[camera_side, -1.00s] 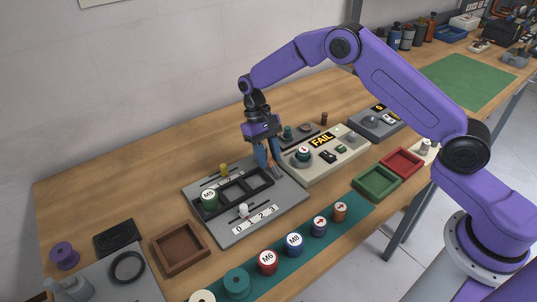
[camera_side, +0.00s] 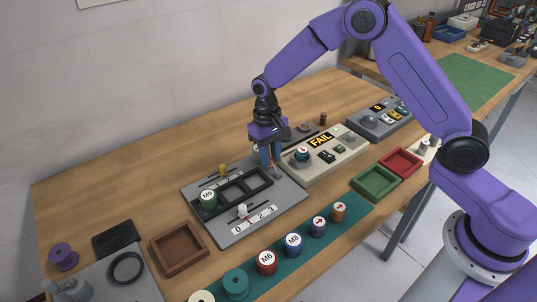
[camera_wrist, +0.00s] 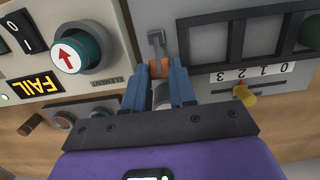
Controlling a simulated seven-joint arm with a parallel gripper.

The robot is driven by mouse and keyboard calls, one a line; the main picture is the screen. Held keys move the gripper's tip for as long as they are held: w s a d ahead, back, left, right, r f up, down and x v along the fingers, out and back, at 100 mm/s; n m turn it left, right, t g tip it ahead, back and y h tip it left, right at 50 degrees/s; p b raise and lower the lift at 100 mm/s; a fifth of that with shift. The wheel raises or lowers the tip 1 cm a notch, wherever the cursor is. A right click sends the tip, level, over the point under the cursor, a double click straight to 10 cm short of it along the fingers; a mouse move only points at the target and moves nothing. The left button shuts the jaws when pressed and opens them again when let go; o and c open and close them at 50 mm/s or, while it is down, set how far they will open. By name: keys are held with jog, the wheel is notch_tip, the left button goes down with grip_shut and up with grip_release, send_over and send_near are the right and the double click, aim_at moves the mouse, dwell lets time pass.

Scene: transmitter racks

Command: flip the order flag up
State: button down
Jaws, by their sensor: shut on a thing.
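The order flag appears to be a small orange tab (camera_wrist: 160,68) with a grey lever (camera_wrist: 156,42) beyond it, at the end of the grey slotted board (camera_wrist: 200,78). My gripper (camera_wrist: 161,82) has its two blue fingers closed around the orange tab. In the side view my gripper (camera_side: 271,168) points down at the right end of the board (camera_side: 237,237). The fingers mostly hide the flag there, and its exact tilt cannot be told.
The pale FAIL box (camera_side: 345,155) with a teal knob (camera_side: 302,153) stands close to the right. Green (camera_side: 375,197) and red (camera_side: 419,163) trays and a row of spools lie in front.

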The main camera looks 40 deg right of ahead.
jog(key=shift+s+r+t, duration=0.25)
jog(key=shift+s+t, duration=0.2)
jog(key=shift+t, duration=0.45)
jog(key=shift+s+r+t, duration=0.2)
jog(key=shift+s+t, duration=0.2)
jog(key=shift+t, duration=0.5)
jog(key=shift+s+t, duration=0.15)
jog(key=shift+t, duration=0.25)
jog(key=c, duration=1.2)
grip_release()
jog(key=shift+r, duration=0.15)
jog(key=v, duration=1.7)
jog(key=shift+r, duration=0.15)
jog(key=shift+c, duration=0.4)
